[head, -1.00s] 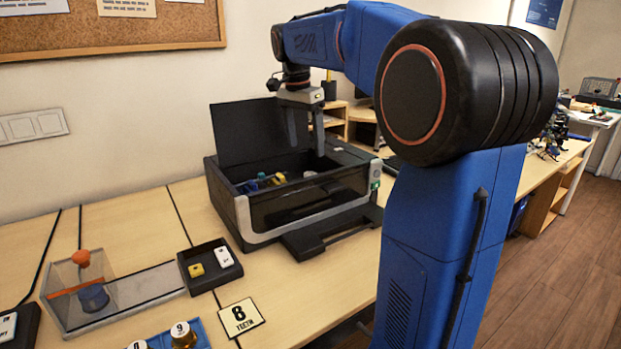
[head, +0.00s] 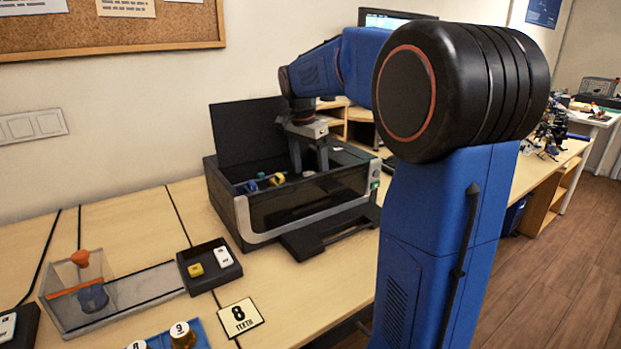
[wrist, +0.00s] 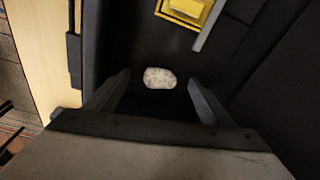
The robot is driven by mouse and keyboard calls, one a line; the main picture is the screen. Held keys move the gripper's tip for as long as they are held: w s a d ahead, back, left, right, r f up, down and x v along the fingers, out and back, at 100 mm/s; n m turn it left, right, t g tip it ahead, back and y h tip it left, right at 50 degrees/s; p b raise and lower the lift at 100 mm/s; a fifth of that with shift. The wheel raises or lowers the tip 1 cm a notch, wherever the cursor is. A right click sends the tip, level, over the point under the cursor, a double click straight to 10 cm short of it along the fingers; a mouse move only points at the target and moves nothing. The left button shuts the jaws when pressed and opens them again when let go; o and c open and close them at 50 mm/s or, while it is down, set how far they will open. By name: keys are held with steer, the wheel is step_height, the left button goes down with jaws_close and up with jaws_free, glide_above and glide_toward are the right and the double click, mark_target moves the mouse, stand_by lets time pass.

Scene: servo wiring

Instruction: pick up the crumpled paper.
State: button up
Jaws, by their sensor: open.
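The crumpled paper (wrist: 160,78) is a small whitish, speckled lump on the dark floor of the open black box. In the wrist view it lies just beyond and between my fingertips, not touching either finger as far as I can see. My gripper (wrist: 158,88) is open and empty, pointing down into the box. In the head view my gripper (head: 309,168) reaches into the box (head: 310,205), its fingertips partly hidden by the front wall.
The box's raised lid (head: 247,140) stands behind. Blue and yellow parts (head: 262,182) lie in the box left of my gripper. A yellow object (wrist: 188,10) and a grey strip (wrist: 210,27) are beyond the paper. Box walls are close around the fingers.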

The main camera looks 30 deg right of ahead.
steer(key=c, duration=1.1)
